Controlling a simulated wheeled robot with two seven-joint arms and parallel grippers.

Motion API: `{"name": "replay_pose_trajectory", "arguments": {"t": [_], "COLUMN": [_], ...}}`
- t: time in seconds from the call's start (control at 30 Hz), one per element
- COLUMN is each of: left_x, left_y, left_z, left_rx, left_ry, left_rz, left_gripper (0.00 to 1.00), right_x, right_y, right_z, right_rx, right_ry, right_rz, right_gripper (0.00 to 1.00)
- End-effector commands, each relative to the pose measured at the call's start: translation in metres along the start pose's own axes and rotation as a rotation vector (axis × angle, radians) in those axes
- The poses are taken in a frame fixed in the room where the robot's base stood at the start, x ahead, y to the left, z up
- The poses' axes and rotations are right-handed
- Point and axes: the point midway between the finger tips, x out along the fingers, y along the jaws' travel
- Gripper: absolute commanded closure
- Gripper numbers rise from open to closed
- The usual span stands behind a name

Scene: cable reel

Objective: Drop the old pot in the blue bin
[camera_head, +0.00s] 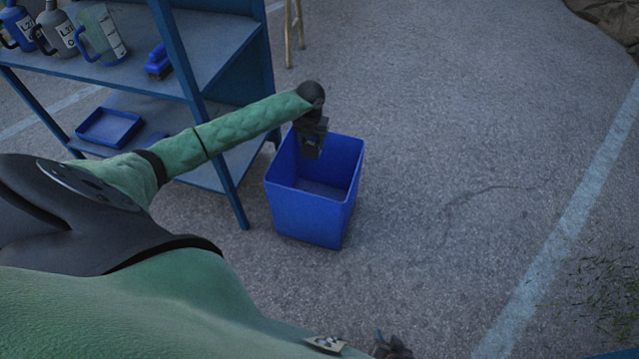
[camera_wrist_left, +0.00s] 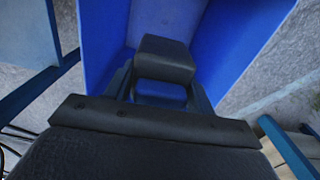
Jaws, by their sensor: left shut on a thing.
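The blue bin (camera_head: 335,213) stands open and upright on the ground, right of the shelf; its inner walls fill much of the left wrist view (camera_wrist_left: 245,35). My left gripper (camera_head: 311,146) points down over the bin's opening, near its back rim. In the left wrist view, the gripper (camera_wrist_left: 160,90) is shut on a dark grey blocky thing (camera_wrist_left: 165,60), seemingly the old pot, with blue showing below it. The pot is hard to tell from the gripper in the head view. A small dark part at the bottom edge seems to be my right gripper (camera_head: 392,347); its jaws are unclear.
A blue metal shelf (camera_head: 215,60) stands left of the bin, close beside it. It holds several jugs (camera_head: 100,35), a blue brush (camera_head: 159,62) and a blue tray (camera_head: 108,127). Wooden legs (camera_head: 294,35) stand behind. Open asphalt lies to the right.

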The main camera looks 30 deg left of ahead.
Motion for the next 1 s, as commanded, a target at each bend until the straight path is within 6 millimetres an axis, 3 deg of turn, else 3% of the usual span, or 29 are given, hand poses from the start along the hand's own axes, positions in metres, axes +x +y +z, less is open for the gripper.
{"name": "replay_pose_trajectory", "arguments": {"t": [0.03,0.13,0.5,1.0], "left_x": [0.0,0.0,-0.005,-0.07], "left_y": [0.0,0.0,0.0,0.0], "left_z": [0.0,0.0,0.0,0.0], "left_rx": [0.0,0.0,0.0,0.001], "left_ry": [0.0,0.0,0.0,0.0], "left_rz": [0.0,0.0,0.0,0.0], "left_gripper": [0.4,0.2,0.2,0.2], "right_x": [0.0,0.0,0.0,-0.001], "right_y": [0.0,0.0,0.001,0.001], "right_z": [0.0,0.0,0.0,0.0], "right_rx": [0.0,0.0,0.0,0.0], "right_ry": [0.0,0.0,-0.001,-0.001], "right_rz": [0.0,0.0,0.001,0.001], "right_gripper": [0.64,0.64,0.64,0.64]}}
